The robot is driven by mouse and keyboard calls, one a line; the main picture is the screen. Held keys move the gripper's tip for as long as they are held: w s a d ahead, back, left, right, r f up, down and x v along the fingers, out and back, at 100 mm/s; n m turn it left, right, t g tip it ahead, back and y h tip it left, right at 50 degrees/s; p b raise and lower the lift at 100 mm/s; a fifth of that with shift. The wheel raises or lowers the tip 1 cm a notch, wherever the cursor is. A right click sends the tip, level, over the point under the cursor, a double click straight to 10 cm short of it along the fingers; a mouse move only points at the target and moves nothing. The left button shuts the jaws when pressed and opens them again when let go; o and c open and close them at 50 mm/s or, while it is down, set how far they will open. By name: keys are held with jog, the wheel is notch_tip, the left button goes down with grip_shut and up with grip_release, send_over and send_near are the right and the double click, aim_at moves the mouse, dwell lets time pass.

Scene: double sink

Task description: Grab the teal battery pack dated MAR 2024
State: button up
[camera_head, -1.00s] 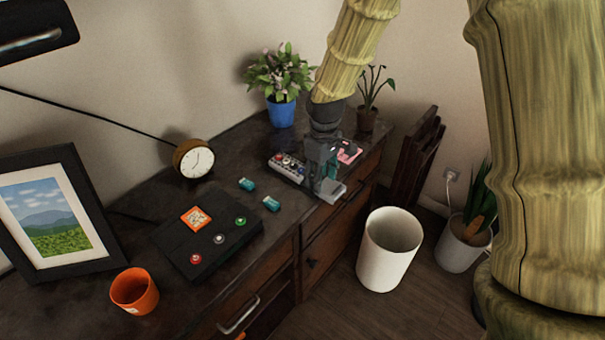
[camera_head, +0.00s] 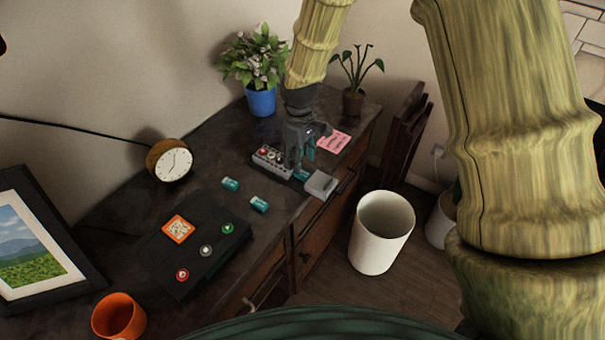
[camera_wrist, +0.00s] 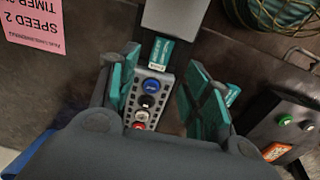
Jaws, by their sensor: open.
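Three teal battery packs show in the head view: one (camera_head: 230,184) and another (camera_head: 259,204) lie on the dark desk, and a third (camera_head: 301,175) is by the grey block of the button panel, partly hidden by my gripper. In the wrist view this third pack (camera_wrist: 161,50) lies between the panel and the grey block, with a white label end. Its date is too small to read. My gripper (camera_wrist: 160,72) is open above the panel, teal finger pads either side, with the pack beyond the fingertips. Another teal pack (camera_wrist: 232,94) is partly hidden behind the right finger.
The grey button panel (camera_head: 268,159) ends near the light grey block (camera_head: 321,185) at the desk edge. A pink note (camera_head: 334,141) lies behind. A black button box (camera_head: 200,258), clock (camera_head: 172,162) and orange cup (camera_head: 118,316) stand left. A white bin (camera_head: 382,232) is on the floor.

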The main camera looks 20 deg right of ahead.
aim_at(302, 175)
jog(key=shift+s+f, duration=0.15)
jog(key=shift+f, duration=0.25)
jog(key=shift+d+f+p, duration=0.15)
jog(key=shift+f+p, duration=0.2)
jog(key=shift+f, duration=0.75)
jog(key=shift+d+f+p, duration=0.1)
jog(key=shift+f+p, duration=0.2)
jog(key=shift+f, duration=0.8)
jog(key=shift+c, duration=0.5)
jog(key=shift+s, duration=0.1)
jog(key=c, duration=1)
